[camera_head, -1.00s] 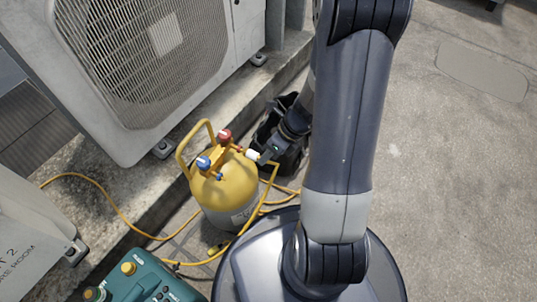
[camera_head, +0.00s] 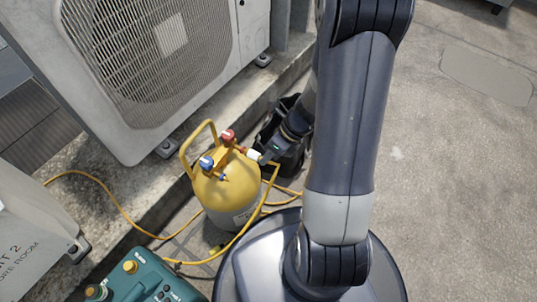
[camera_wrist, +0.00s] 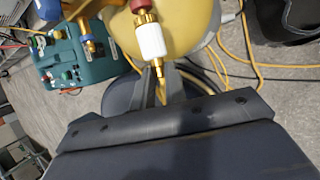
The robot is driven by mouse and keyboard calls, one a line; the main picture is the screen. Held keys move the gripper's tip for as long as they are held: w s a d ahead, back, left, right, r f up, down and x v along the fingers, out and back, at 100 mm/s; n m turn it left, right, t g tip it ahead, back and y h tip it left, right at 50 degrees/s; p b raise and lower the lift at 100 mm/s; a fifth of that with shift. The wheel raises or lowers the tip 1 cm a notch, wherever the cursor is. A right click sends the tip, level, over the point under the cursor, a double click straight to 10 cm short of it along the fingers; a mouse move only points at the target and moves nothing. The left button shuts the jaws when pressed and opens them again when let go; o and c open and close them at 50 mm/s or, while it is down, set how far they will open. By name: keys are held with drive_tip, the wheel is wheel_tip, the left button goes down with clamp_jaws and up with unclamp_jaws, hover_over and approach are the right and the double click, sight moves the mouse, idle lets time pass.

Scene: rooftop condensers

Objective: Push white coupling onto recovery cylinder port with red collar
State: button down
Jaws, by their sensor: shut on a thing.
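The yellow recovery cylinder (camera_head: 228,190) stands upright beside the concrete ledge, with a red knob (camera_head: 228,135) and a blue knob (camera_head: 206,163) on top. My gripper (camera_head: 265,158) is at its right side. In the wrist view my gripper (camera_wrist: 165,85) is shut on the brass end of the white coupling (camera_wrist: 151,41). The coupling lines up with the brass port below the red collar (camera_wrist: 141,6) and appears to meet it. Whether it is fully seated I cannot tell. The coupling shows small in the head view (camera_head: 253,154).
A teal machine (camera_head: 150,277) stands at the front left, and it also shows in the wrist view (camera_wrist: 75,60). A black bag (camera_head: 287,165) is behind my gripper. Yellow hoses (camera_head: 110,205) run over the ground. A condenser (camera_head: 165,60) stands on the ledge. The right is clear.

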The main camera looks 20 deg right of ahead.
drive_tip(key=shift+w+a, duration=0.3)
idle(0.5)
drive_tip(key=c, duration=1.4)
unclamp_jaws()
drive_tip(key=shift+o, duration=0.2)
drive_tip(key=s+d+p, duration=0.1)
drive_tip(key=s+d, duration=0.4)
drive_tip(key=shift+s, duration=0.3)
drive_tip(key=w+a, duration=0.5)
drive_tip(key=shift+w+b, duration=0.3)
drive_tip(key=shift+b, duration=0.05)
